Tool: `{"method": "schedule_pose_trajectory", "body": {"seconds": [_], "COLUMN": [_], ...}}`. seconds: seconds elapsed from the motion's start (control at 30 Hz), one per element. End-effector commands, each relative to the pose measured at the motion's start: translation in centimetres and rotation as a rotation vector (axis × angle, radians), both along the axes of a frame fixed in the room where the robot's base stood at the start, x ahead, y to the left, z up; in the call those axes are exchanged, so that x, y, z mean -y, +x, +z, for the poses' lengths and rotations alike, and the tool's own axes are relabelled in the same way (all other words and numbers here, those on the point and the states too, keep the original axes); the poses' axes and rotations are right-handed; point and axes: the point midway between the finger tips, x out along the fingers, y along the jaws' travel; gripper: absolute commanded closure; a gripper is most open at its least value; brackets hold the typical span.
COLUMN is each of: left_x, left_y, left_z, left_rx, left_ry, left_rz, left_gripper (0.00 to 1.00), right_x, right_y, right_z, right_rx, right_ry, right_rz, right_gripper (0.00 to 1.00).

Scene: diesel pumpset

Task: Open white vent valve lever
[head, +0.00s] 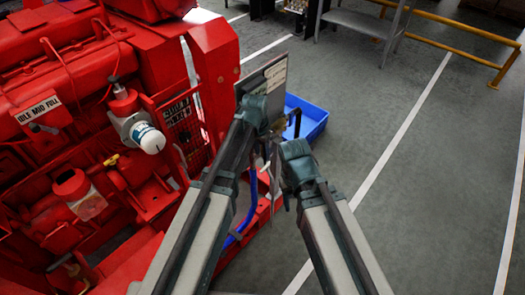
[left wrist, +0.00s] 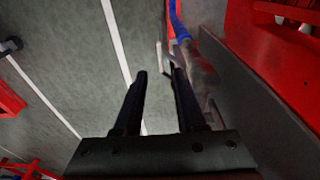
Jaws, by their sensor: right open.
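A small white piece (head: 265,166), probably the vent valve lever, shows between my two arms beside the red pumpset (head: 75,70). It is partly hidden, and its exact angle is unclear. My left gripper (head: 272,130) is near it, with its fingers mostly hidden in the head view. In the left wrist view the left gripper (left wrist: 160,71) has two black fingers apart with nothing between them. A pale, thin part (left wrist: 160,56) lies just beyond the fingertips, beside a blue hose (left wrist: 176,22). My right gripper (head: 295,150) is close to the right of the white piece; its fingers are hard to make out.
A blue bin (head: 308,120) stands on the floor behind the grippers. A grey panel (head: 272,75) with a label rises behind my left wrist. A white-capped fitting (head: 150,138) sticks out of the pumpset. Grey floor to the right is clear; a yellow rail (head: 460,50) stands far back.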

Motion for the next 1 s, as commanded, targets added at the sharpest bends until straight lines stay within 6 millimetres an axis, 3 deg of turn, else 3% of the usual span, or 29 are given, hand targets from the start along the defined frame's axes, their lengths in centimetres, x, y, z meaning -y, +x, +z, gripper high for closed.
{"method": "schedule_pose_trajectory", "body": {"seconds": [0.03, 0.23, 0.67, 0.8, 0.9, 1.0], "left_x": [-0.1, -0.3, -0.4, -0.4, -0.4, -0.4], "left_y": [-0.1, -0.4, -0.5, -0.5, -0.5, -0.6], "left_z": [1.6, 4.2, 4.8, 4.9, 5.1, 5.5], "left_rx": [0.0, 0.0, 0.0, -0.002, -0.011, -0.026], "left_ry": [0.0, 0.0, 0.0, -0.003, -0.015, -0.037], "left_rz": [0.0, 0.0, 0.0, 0.032, 0.15, 0.359], "left_gripper": [0.6, 0.6, 0.6, 0.83, 1.0, 1.0], "right_x": [0.0, 0.0, 0.0, 0.0, 0.0, 0.0], "right_y": [0.0, 0.0, 0.0, 0.0, 0.0, 0.0], "right_z": [1.6, 4.2, 4.8, 4.9, 5.1, 5.5], "right_rx": [0.0, 0.0, 0.0, 0.0, 0.0, 0.0], "right_ry": [0.0, 0.0, 0.0, 0.0, 0.0, 0.0], "right_rz": [0.0, 0.0, 0.0, 0.0, 0.0, -0.001], "right_gripper": [0.5, 0.5, 0.5, 0.5, 0.5, 0.5]}}
